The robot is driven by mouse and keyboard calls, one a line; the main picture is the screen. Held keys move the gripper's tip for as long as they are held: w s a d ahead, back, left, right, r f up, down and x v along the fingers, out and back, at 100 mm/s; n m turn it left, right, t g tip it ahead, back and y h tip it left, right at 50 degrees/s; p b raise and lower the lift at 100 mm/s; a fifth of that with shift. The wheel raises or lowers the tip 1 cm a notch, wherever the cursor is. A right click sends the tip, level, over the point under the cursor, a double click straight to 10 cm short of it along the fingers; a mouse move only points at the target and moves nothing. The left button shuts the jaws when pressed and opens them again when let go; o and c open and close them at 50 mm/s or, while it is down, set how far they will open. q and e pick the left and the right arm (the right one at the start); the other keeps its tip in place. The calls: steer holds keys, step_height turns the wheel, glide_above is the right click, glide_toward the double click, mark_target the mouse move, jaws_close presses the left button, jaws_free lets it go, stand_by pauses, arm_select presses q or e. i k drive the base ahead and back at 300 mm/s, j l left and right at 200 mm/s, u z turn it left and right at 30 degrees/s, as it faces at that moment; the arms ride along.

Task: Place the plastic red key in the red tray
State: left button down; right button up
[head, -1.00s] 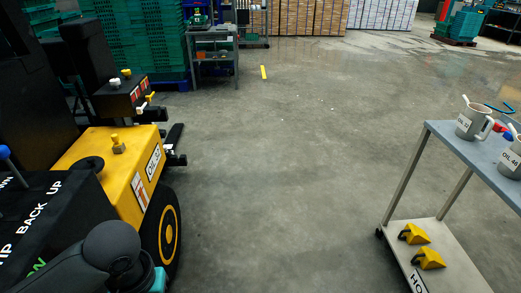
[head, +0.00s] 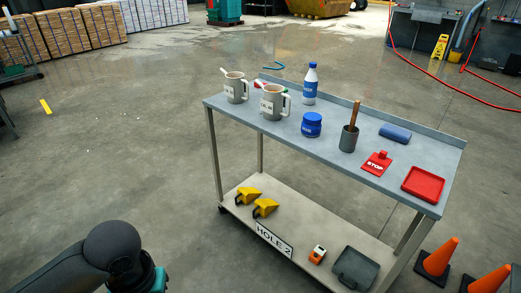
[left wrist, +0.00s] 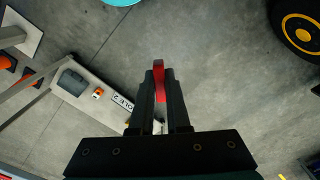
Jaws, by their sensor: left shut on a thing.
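The red key (left wrist: 159,82) is a narrow red piece between the fingertips of my left gripper (left wrist: 159,76) in the left wrist view. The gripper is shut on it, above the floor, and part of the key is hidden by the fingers. The red tray (head: 423,184) is a small empty square tray on the right end of the cart's upper shelf in the head view. My left arm shows at the lower left of the head view, well apart from the tray; its fingers are out of that view. My right gripper is not in view.
The cart's upper shelf (head: 340,160) also holds a red STOP tag (head: 377,163), a wooden-handled item in a grey cup (head: 349,138), a blue jar (head: 311,124), a bottle (head: 310,84) and two mugs. Orange cones (head: 437,258) stand right of the cart. Floor left of it is clear.

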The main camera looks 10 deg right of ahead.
mark_target(422, 185)
steer(key=i+l+z, duration=0.1)
steer(key=l+z, duration=0.15)
steer(key=l, duration=0.15)
steer(key=i+l+z, duration=0.1)
steer(key=l+z, duration=0.15)
steer(key=l, duration=0.2)
steer(key=i+l+z, duration=0.25)
steer(key=l, duration=0.15)
steer(key=i+l+z, duration=0.1)
steer(key=l+z, duration=0.15)
steer(key=l, duration=0.1)
